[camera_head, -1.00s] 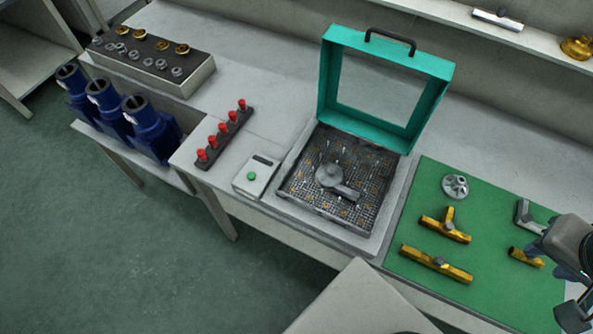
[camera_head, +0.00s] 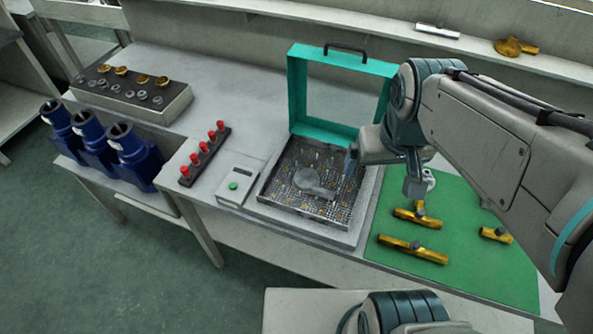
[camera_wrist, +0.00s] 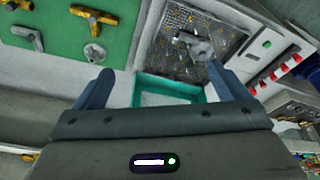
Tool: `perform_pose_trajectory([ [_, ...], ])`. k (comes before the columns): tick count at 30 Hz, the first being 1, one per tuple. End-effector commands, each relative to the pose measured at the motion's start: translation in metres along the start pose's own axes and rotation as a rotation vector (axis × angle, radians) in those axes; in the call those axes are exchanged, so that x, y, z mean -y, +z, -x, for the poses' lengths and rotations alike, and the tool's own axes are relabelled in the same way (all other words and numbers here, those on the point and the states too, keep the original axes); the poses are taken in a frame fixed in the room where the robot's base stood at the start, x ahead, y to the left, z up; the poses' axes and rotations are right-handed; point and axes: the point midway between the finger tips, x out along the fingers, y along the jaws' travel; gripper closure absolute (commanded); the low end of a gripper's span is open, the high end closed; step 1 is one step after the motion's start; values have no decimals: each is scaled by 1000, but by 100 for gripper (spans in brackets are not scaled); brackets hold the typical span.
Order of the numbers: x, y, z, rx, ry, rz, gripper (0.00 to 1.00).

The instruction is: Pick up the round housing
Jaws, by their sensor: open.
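The round housing (camera_head: 307,179) is a grey round body with a short pipe stub. It lies on the mesh floor of the open teal-lidded test box (camera_head: 298,112). In the wrist view the housing (camera_wrist: 200,48) is just beyond the tip of the right-hand finger, uncovered. My gripper (camera_head: 381,172) is above the right side of the box, to the right of the housing and apart from it. In the wrist view my gripper (camera_wrist: 160,70) has its two fingers spread wide with nothing between them.
The raised lid stands at the back of the box. A green mat (camera_head: 465,250) with brass fittings (camera_head: 413,249) and a grey wheel (camera_wrist: 95,52) is to the right. A button box (camera_head: 238,185), red-knobbed rack (camera_head: 205,155) and blue pump bodies (camera_head: 130,150) are to the left.

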Motion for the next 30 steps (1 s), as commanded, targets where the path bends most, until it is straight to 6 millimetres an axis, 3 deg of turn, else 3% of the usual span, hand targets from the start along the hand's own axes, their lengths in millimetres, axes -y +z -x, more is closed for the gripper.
perform_pose_trajectory([
  [9,50,-83,-66,136,-31,264,5],
  [15,90,-121,-115,207,-62,409,5],
  [23,119,-142,-152,251,-88,503,5],
  [30,122,-134,-184,262,-92,511,5],
])
